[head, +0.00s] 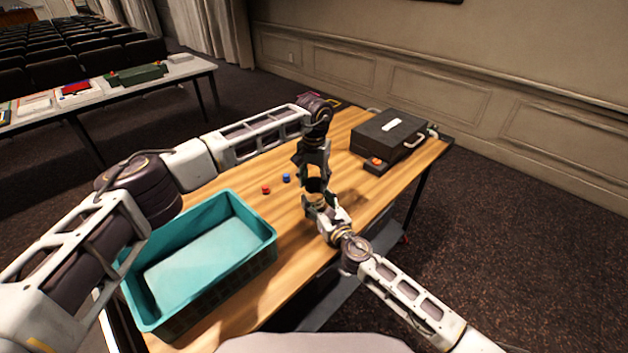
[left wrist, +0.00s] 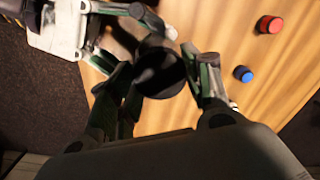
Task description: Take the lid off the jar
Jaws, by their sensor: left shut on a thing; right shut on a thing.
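The jar's dark round lid (left wrist: 160,73) shows between the fingers of my left gripper (left wrist: 163,75) in the left wrist view. My left gripper, coming from above in the head view (head: 313,174), is shut on the lid. My right gripper (head: 315,199) is shut on the jar just below it, from the near side. The jar itself is mostly hidden by the fingers, and I cannot tell whether lid and jar touch.
A teal crate (head: 268,238) stands at the table's near left. A red cap (head: 266,189) and a blue cap (head: 286,178) lie left of the grippers. A dark case (head: 388,135) with a small box bearing a red button (head: 376,161) sits at the far right.

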